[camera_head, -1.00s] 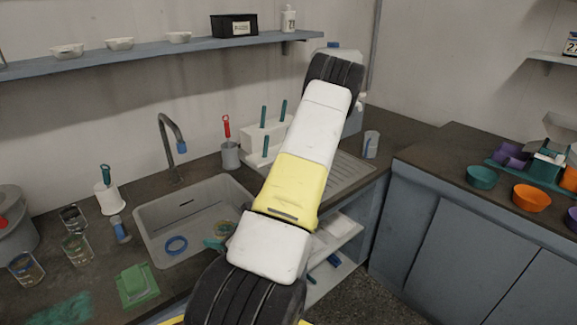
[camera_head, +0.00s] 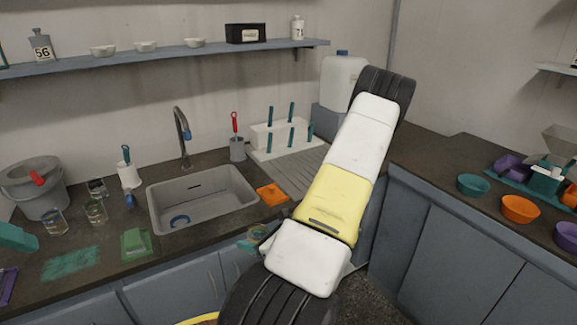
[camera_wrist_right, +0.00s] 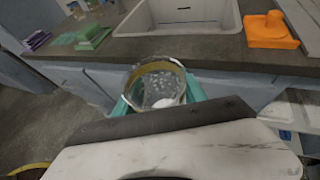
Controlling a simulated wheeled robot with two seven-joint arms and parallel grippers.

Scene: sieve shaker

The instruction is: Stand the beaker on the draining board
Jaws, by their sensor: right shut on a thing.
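A clear glass beaker (camera_wrist_right: 160,84) with a yellowish band near its rim is held between the teal fingers of my right gripper (camera_wrist_right: 159,98) in the right wrist view. In the head view the beaker (camera_head: 258,232) and this gripper (camera_head: 253,240) are small and partly covered by my right arm, in front of the counter's front edge. The grooved draining board (camera_head: 294,172) lies right of the sink, beyond the held beaker. My arm hides its right part. My left gripper cannot be made out.
The sink (camera_head: 203,197) holds a blue ring. An orange object (camera_head: 271,194) stands between sink and draining board. A white rack with teal pegs (camera_head: 277,137) stands behind the board. Other glasses (camera_head: 96,211) stand left of the sink. A teal block (camera_head: 15,238) is at the left edge.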

